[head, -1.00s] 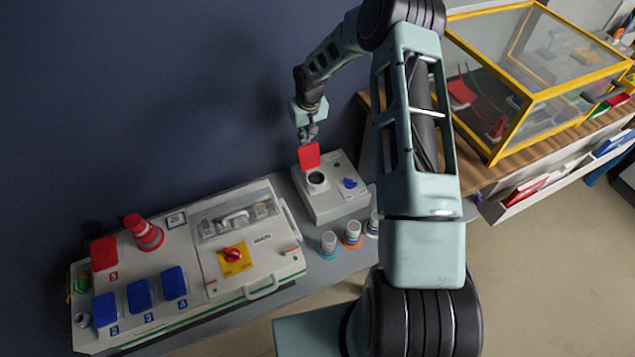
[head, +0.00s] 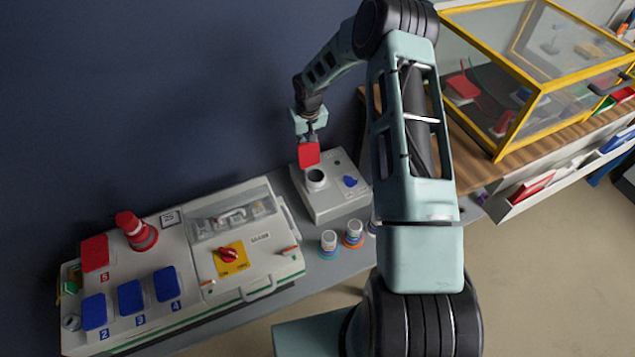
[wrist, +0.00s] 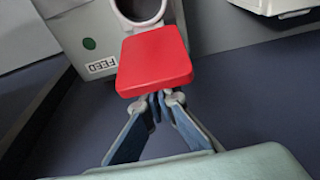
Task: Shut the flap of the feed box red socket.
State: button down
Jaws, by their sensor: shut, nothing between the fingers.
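The feed box (head: 335,204) is a small light grey box on the bench, and its "FEED" label shows in the wrist view (wrist: 102,65). Its red flap (head: 309,154) stands raised behind the round socket (head: 316,179), whose opening is uncovered. My gripper (head: 308,138) is behind the flap, on the wall side. In the wrist view the flap (wrist: 155,58) hides part of the socket (wrist: 139,10). My gripper's fingers (wrist: 165,100) are closed together with nothing between them, right at the flap's near edge. Whether they touch the flap I cannot tell.
A larger panel (head: 200,310) with red and blue flaps, a red plug (head: 136,230) and a red switch (head: 230,254) stands at left. Small plugs (head: 353,236) stand before the feed box. A yellow-framed case (head: 497,135) is at right. The dark wall is close behind my gripper.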

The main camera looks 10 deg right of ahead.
jog(key=shift+s+d+r, duration=0.1)
jog(key=shift+s+d, duration=0.15)
jog(key=shift+s, duration=1)
jog(key=shift+s+d, duration=0.25)
jog(key=shift+s, duration=0.95)
jog(key=shift+s+d+f, duration=0.1)
jog(key=shift+s+f, duration=0.25)
jog(key=shift+s, duration=0.05)
notch_tip(320, 180, up, 7)
jog(key=p, duration=0.3)
jog(key=shift+p, duration=0.4)
jog(key=shift+r, duration=0.15)
